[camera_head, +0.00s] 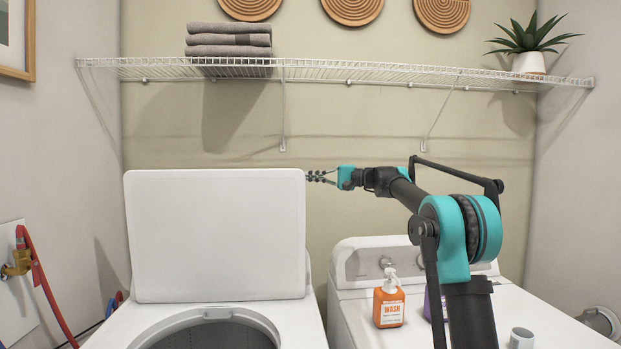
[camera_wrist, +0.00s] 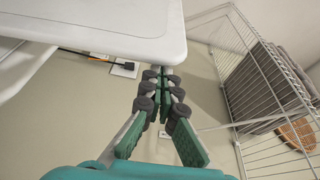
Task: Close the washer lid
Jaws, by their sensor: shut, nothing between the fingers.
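The washer lid (camera_head: 215,235) is a white panel standing open and upright above the washer (camera_head: 110,338). The drum opening (camera_head: 210,332) shows below it in the head view. My gripper (camera_head: 309,176) is shut and empty at the lid's upper right edge, near its top corner. In the wrist view my gripper (camera_wrist: 164,75) is shut, with the lid (camera_wrist: 110,25) close by at the upper left. I cannot tell whether the fingertips touch the lid or pass behind it.
A dryer (camera_head: 350,320) stands to the right with an orange wash bottle (camera_head: 389,303) and a grey cup (camera_head: 521,338) on it. A wire shelf (camera_head: 335,69) above holds folded towels (camera_head: 229,40) and a plant (camera_head: 530,45). A red hose (camera_head: 45,285) hangs at left.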

